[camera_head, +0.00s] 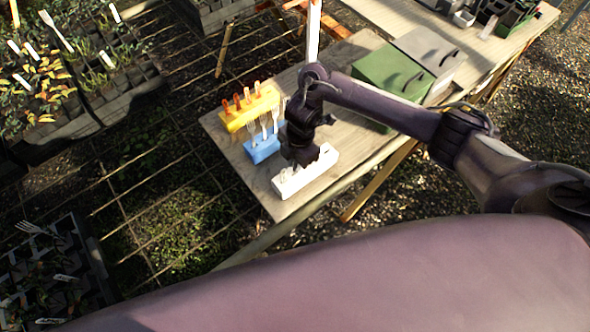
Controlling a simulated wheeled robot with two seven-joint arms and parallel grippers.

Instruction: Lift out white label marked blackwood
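My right gripper (301,157) points down over a white block (318,172) at the near corner of the wooden table, and hides the block's middle. I cannot tell whether its fingers are open or shut, or whether they touch anything. Small light pieces show at the block's left end, too small to make out. Several white labels stand in the plant trays at the upper left, such as one label (108,58) and another (115,13). No writing is readable, so I cannot tell which is marked blackwood. My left gripper is not in view.
A blue block (262,151) with upright forks and a yellow block (235,120) with orange-handled tools stand left of the gripper. A green box (385,75) and a grey box (425,45) stand farther back. The wooden table (222,142) is bare near its left edge.

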